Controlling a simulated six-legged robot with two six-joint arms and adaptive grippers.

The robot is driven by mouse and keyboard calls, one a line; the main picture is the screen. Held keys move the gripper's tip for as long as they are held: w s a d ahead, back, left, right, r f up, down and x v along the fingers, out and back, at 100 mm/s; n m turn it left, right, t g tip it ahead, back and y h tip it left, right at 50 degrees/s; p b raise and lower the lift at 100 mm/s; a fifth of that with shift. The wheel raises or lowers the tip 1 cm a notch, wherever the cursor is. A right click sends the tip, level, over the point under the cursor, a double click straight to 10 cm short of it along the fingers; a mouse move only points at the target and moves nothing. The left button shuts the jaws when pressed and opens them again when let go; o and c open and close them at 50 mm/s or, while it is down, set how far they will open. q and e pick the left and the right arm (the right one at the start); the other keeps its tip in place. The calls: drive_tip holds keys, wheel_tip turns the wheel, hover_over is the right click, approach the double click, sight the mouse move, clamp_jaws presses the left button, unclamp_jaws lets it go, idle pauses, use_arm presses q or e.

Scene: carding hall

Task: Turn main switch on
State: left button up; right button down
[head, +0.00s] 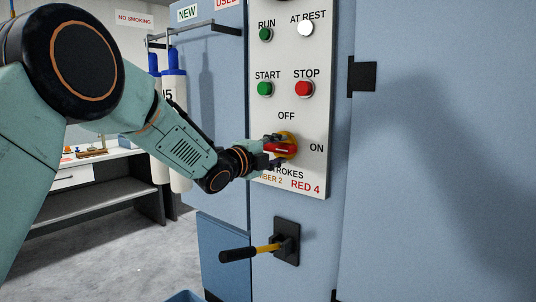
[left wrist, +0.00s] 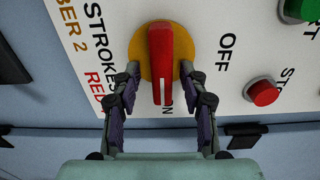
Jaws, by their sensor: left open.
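The main switch (head: 283,149) is a red handle on a round yellow base, low on the white control panel (head: 318,110). OFF is printed above it and ON to its right. The handle lies level, towards ON. In the left wrist view the red handle (left wrist: 161,55) has its white-marked end over the partly covered ON label. My left gripper (head: 270,153) is at the switch, partly hiding it. In the left wrist view its open fingers (left wrist: 161,72) stand on either side of the handle, with gaps to it. My right gripper is not in view.
Green START (head: 265,88) and red STOP (head: 304,88) buttons sit above the switch. RUN (head: 265,34) is dark green and AT REST (head: 305,28) is white. A black-handled lever (head: 240,254) sticks out below the panel. A blue door with a black hinge (head: 362,76) stands right.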

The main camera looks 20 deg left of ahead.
use_arm(q)
drive_tip(key=v, duration=1.1)
drive_tip(key=shift+s, duration=0.4)
drive_tip(key=shift+w, duration=0.1)
